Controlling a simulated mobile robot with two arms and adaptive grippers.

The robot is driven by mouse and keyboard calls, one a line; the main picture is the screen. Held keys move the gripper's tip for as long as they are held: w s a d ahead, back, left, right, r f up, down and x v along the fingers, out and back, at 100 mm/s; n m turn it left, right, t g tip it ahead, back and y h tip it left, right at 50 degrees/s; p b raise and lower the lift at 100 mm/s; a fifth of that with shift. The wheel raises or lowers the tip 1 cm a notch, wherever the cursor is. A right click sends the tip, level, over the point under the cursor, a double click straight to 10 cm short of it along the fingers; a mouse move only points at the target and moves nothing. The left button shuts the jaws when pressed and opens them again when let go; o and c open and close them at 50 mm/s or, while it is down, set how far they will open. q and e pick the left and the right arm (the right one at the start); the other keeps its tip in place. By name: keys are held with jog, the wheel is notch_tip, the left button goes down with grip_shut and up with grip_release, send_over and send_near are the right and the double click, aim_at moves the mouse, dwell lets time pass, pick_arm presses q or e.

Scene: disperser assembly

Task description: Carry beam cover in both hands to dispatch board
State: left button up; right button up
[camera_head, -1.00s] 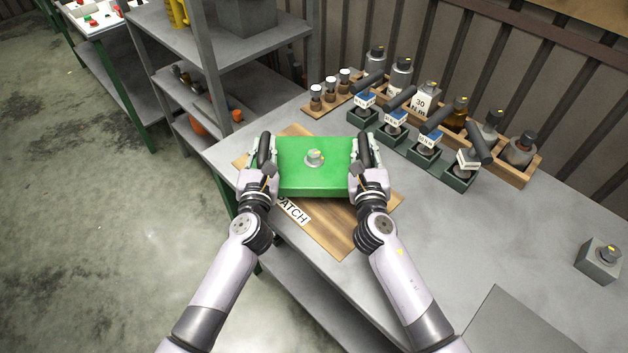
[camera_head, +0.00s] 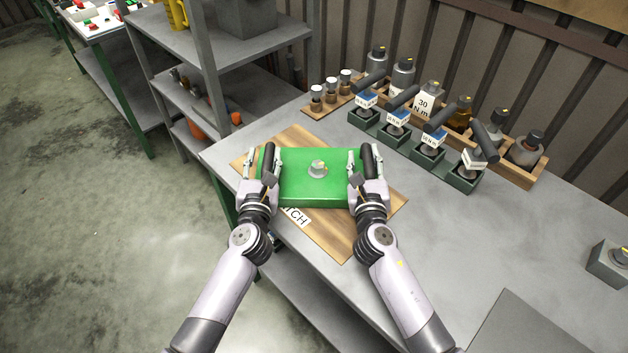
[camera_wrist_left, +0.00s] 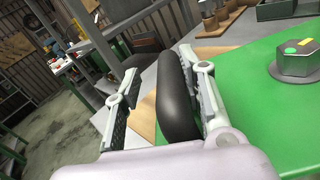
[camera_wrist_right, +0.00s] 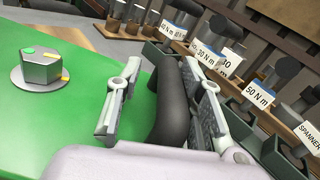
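The beam cover is a green block (camera_head: 316,193) with a grey knob (camera_head: 317,169) on top and a dark upright handle at each side. It is over the wooden dispatch board (camera_head: 328,236) and appears to lie on it; its underside is hidden. My left gripper (camera_head: 264,164) is around the left handle (camera_wrist_left: 175,100), with a clear gap between the outer finger and the handle. My right gripper (camera_head: 366,163) is around the right handle (camera_wrist_right: 172,105), with a gap on the cover's side. Both grippers look open.
Green holders (camera_head: 413,153) with torque tools stand behind the cover at right. A wooden rack (camera_head: 517,163) of bottles is behind them. A small board with white-capped items (camera_head: 331,94) is at the back. A grey block (camera_head: 609,262) is far right. The bench's right middle is clear.

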pick_arm(q)
jog(key=shift+o, duration=0.5)
jog(key=shift+d, duration=0.1)
pick_arm(e)
jog(key=shift+w+d+r, duration=0.1)
jog(key=shift+r, duration=0.2)
pick_arm(q)
jog(key=o, duration=0.4)
jog(key=shift+r, duration=0.1)
jog(key=o, duration=0.3)
pick_arm(e)
jog(key=shift+f, duration=0.1)
pick_arm(q)
jog(key=shift+s, duration=0.1)
jog(key=s, duration=1.1)
jog(key=shift+s, duration=0.4)
pick_arm(e)
jog(key=o, duration=0.8)
